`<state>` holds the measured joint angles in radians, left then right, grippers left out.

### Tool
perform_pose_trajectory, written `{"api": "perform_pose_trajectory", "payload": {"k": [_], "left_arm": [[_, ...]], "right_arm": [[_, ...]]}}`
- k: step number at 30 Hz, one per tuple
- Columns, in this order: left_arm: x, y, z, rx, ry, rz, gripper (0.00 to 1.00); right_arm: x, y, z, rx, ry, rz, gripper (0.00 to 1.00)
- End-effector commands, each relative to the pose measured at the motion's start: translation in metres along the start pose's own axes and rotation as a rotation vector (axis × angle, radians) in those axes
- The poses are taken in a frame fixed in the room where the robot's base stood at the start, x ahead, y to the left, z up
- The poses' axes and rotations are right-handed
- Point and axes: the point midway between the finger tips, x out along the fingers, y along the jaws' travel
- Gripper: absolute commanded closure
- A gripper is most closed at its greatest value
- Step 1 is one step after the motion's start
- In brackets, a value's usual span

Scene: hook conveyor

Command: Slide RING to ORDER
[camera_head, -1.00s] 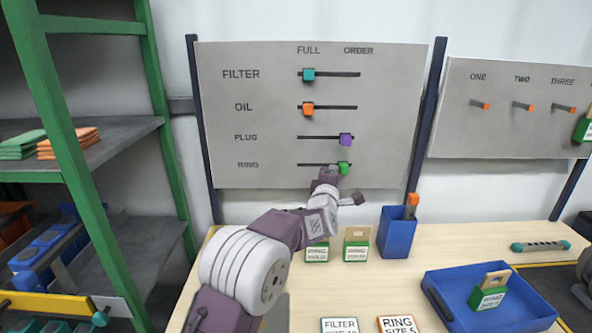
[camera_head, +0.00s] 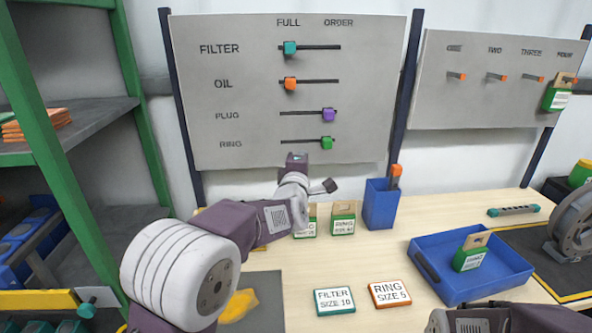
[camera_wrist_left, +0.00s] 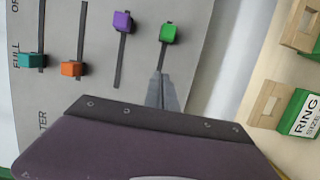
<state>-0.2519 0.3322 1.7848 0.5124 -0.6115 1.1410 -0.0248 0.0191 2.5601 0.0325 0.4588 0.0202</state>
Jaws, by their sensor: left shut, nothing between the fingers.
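The board (camera_head: 370,60) has labelled slots with FULL on the left and ORDER on the right. The green RING knob (camera_head: 327,143) sits near the right end of its slot, on the ORDER side. My left gripper (camera_head: 296,158) is below and left of the knob, apart from it. In the left wrist view the gripper (camera_wrist_left: 161,76) is shut and empty, pointing at the board beside the RING slot, with the green knob (camera_wrist_left: 168,33) beyond its tips. My right gripper is out of view; only part of that arm shows at the bottom right.
The FILTER knob (camera_head: 290,48) and OIL knob (camera_head: 291,83) are at FULL; the purple PLUG knob (camera_head: 328,115) is at ORDER. Below stand green boxes (camera_head: 343,223), a blue cup (camera_head: 381,207) and a blue tray (camera_head: 512,270). A hook board (camera_head: 480,105) is at right.

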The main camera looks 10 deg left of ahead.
Motion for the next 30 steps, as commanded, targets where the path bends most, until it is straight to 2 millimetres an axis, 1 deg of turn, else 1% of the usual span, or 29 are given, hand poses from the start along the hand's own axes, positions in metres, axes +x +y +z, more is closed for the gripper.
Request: {"api": "perform_pose_trajectory", "payload": {"k": [1,3,6,10,18,20,21,23,24,25,26,27,29,30], "left_arm": [[-0.009,-0.001,0.0,-0.001,-0.001,0.0,1.0],[-0.019,0.0,0.0,-0.001,0.0,0.001,1.0],[-0.029,0.0,-0.001,0.0,0.001,0.001,1.0],[-0.033,0.0,-0.001,0.001,0.001,0.0,1.0],[-0.033,0.002,-0.002,0.0,0.003,0.0,1.0],[-0.032,0.014,-0.009,-0.001,0.015,0.004,1.0],[-0.032,0.028,-0.017,-0.003,0.029,0.011,1.0],[-0.036,0.055,-0.038,-0.001,0.065,0.013,1.0],[-0.043,0.065,-0.055,0.021,0.084,-0.015,1.0],[-0.051,0.059,-0.064,0.063,0.076,-0.08,1.0],[-0.063,0.043,-0.07,0.142,0.05,-0.177,1.0],[-0.083,0.01,-0.073,0.264,-0.007,-0.312,1.0],[-0.115,-0.033,-0.075,0.428,-0.105,-0.484,1.0],[-0.139,-0.061,-0.075,0.531,-0.182,-0.591,1.0]], "right_arm": [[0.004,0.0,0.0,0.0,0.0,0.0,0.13],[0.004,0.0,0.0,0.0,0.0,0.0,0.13],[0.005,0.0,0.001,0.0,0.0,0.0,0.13],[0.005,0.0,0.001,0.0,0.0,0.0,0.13],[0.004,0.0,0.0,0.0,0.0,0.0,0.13],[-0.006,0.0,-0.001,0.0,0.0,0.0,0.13],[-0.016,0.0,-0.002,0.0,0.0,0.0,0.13],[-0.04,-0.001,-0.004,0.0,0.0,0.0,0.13],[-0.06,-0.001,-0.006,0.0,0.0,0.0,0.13],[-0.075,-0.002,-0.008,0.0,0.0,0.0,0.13],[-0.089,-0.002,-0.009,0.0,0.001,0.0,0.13],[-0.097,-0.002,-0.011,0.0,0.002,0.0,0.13],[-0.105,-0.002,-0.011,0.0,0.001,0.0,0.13],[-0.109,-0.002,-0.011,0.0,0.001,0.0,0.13]]}}
